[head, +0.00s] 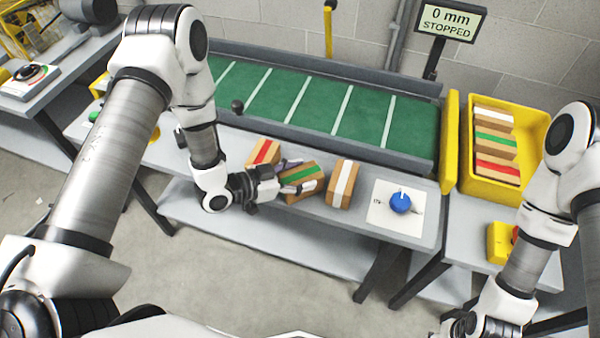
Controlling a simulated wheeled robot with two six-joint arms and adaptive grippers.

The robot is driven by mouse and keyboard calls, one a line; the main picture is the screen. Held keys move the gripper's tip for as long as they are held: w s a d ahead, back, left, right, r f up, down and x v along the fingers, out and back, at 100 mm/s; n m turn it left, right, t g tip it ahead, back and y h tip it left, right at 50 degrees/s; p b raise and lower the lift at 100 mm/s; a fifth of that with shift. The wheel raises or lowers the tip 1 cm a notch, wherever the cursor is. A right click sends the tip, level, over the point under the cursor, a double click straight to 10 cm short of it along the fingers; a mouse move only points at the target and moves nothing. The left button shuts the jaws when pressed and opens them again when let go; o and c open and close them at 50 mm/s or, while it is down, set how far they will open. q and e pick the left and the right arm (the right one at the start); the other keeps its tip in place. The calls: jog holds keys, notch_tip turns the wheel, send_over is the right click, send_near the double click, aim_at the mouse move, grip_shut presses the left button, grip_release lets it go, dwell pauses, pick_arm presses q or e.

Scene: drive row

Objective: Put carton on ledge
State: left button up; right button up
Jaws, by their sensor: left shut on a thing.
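My left gripper (290,181) is shut on a brown carton with a green stripe (304,177). The carton is at the grey ledge (235,143) in front of the conveyor; I cannot tell whether it touches the ledge. A red-striped carton (263,152) stands on the ledge to its left and a white-striped carton (341,184) to its right. My gripper's fingers hide part of the green-striped carton.
The green conveyor belt (358,117) with white lines is empty. A sign (449,22) reads 0 mm, STOPPED. A blue knob (400,202) sits on the ledge's right part. A yellow bin (486,190) at right holds several cartons. A yellow box (499,243) stands in front of it.

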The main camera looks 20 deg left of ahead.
pick_arm(q)
jog(key=shift+f, duration=0.25)
jog(key=o, duration=1.3)
jog(key=shift+w+a, duration=0.15)
jog(key=shift+o, duration=0.2)
